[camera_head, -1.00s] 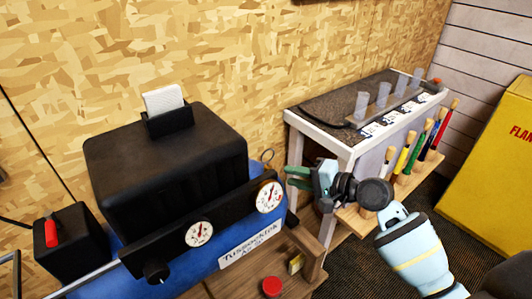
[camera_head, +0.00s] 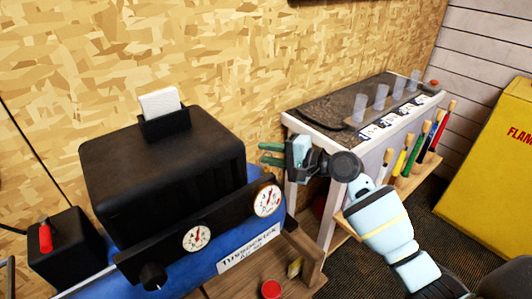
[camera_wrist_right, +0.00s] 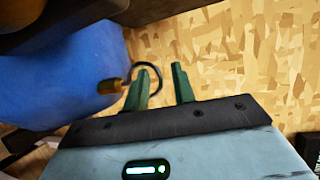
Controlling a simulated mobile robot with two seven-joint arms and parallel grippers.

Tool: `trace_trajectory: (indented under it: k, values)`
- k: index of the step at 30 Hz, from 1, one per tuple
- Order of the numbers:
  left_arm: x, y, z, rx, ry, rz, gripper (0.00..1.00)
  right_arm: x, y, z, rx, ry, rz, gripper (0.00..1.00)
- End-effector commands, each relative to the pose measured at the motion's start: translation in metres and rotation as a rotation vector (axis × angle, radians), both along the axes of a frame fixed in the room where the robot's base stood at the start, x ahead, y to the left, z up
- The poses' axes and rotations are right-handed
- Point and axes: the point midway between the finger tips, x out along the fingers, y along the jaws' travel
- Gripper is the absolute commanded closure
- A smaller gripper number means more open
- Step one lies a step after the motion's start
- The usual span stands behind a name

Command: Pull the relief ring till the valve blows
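The compressor is a blue tank (camera_wrist_right: 70,75) with a black housing (camera_head: 160,165) and two dial gauges on its front panel. In the right wrist view a small brass relief valve (camera_wrist_right: 110,86) sticks out of the tank, with a thin dark ring (camera_wrist_right: 157,72) at its end. My right gripper (camera_head: 270,154) is at the right end of the compressor, behind the right gauge. Its green fingers (camera_wrist_right: 161,84) are apart. The left finger overlaps the ring; I cannot tell whether it passes through it. The ring is not clear in the head view. My left gripper is out of view.
A white-framed bench (camera_head: 330,140) with clear cups and a rack of coloured-handled brushes stands to the right. A yellow cabinet (camera_head: 490,170) is at far right. A wooden stand with a red button (camera_head: 271,289) is in front. The chipboard wall (camera_head: 240,60) is close behind.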

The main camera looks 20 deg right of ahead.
Motion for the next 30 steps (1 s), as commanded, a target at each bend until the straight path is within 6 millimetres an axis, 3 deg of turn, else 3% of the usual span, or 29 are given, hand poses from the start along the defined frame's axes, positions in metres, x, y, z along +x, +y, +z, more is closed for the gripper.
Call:
trace_trajectory:
  k: [13, 19, 30]
  values:
    - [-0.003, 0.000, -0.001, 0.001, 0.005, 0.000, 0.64, 0.008, 0.009, -0.003, -0.002, -0.001, 0.001, 0.74]
    - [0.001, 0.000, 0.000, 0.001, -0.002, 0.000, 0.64, 0.008, 0.008, -0.002, -0.002, -0.001, 0.001, 1.00]
    - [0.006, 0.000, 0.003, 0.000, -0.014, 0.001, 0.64, 0.008, 0.008, -0.001, -0.001, -0.001, 0.001, 1.00]
